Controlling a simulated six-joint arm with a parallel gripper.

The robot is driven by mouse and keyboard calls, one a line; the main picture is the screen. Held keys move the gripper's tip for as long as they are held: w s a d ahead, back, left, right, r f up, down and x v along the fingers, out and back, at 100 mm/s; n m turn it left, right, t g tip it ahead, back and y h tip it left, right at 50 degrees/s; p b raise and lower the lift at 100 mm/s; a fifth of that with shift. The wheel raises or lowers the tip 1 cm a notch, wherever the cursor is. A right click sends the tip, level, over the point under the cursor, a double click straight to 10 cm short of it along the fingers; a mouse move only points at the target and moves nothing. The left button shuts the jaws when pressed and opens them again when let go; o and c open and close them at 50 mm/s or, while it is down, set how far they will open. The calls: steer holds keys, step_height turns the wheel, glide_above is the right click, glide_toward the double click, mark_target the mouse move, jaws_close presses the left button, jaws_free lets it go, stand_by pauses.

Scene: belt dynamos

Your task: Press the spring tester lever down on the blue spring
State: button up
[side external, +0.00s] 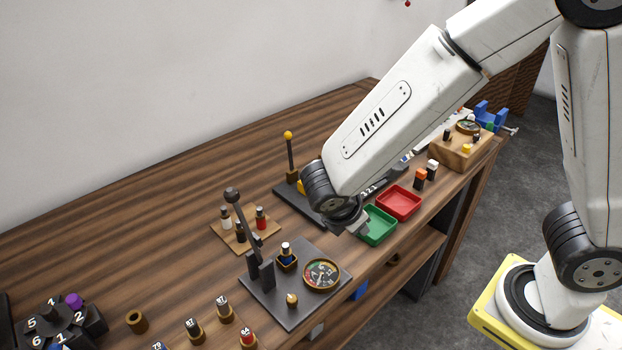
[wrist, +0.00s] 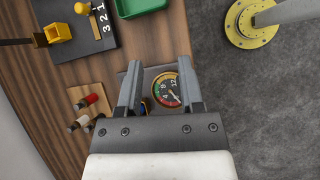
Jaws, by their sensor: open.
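The spring tester is a dark grey plate (side external: 265,308) with a round dial (side external: 321,274), and its lever (side external: 240,215) stands raised, tilted back, with a black ball on top. The blue spring (side external: 286,261) sits in a small holder between lever and dial, under a dark and light cap. My gripper (side external: 358,229) is above and to the right of the tester, apart from it. In the wrist view my gripper (wrist: 159,64) is open and empty, with the dial (wrist: 167,92) showing between its fingers. A bit of blue shows beside the left finger; the lever is hidden there.
A wooden rack (side external: 225,235) with capped springs stands behind the lever. Green (side external: 378,226) and red (side external: 398,203) trays lie right of the tester, near the table edge. Several numbered pieces stand in front. A dark stand with a yellow-knobbed lever (side external: 289,150) is behind my arm.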

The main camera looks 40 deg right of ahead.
steer(key=w+a+r+n+t+h, duration=0.35)
steer(key=a+n+t, duration=0.25)
steer(key=a+n, duration=0.25)
steer(key=n+t, duration=0.6)
steer(key=t, duration=0.2)
glide_toward(236, 208)
steer(key=x, duration=0.3)
steer(key=shift+s+a+r, duration=0.1)
steer(key=shift+x, duration=3.9)
jaws_close()
